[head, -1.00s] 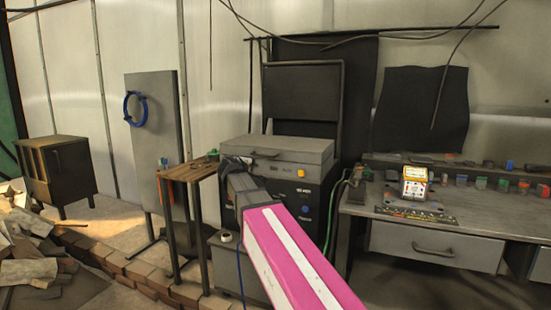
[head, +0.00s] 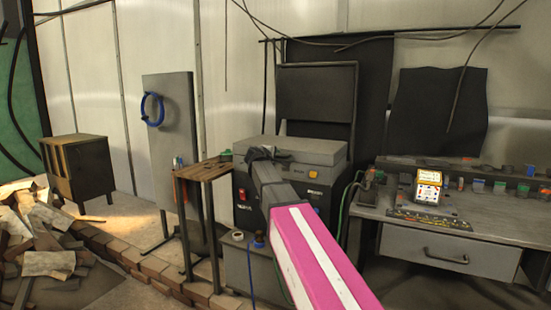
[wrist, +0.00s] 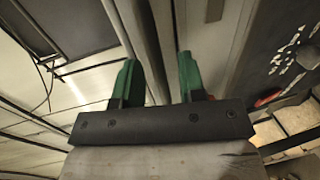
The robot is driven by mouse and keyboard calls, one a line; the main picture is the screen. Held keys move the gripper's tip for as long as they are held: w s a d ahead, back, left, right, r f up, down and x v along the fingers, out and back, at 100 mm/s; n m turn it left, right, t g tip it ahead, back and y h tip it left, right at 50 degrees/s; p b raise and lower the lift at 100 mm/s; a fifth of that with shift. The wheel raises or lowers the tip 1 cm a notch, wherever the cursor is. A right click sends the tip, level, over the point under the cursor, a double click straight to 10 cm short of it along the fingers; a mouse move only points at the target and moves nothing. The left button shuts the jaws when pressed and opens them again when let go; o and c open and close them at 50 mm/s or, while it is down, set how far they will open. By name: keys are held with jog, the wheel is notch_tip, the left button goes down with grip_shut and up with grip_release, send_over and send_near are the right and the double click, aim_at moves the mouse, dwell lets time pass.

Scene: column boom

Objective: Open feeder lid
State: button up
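The feeder is a dark box-shaped machine (head: 316,197) with a flat grey lid (head: 322,152) on top. The lid looks down. My gripper (head: 258,154) is at the front of the lid in the head view, and my arm hides part of the machine's front. The lid's front handle is hidden behind my gripper there. In the wrist view my gripper's two green fingers (wrist: 158,75) are apart, with a long grey edge or bar running between them. I cannot tell whether either finger touches it.
A small wooden-topped stand (head: 204,170) is close left of the machine. A workbench (head: 405,222) with a drawer and small items stands to the right. A dark upright panel (head: 316,93) rises behind the lid. Bricks and scrap (head: 45,245) cover the left floor.

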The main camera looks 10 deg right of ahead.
jog(key=shift+w+d, duration=0.3)
jog(key=shift+w, duration=0.05)
grip_shut()
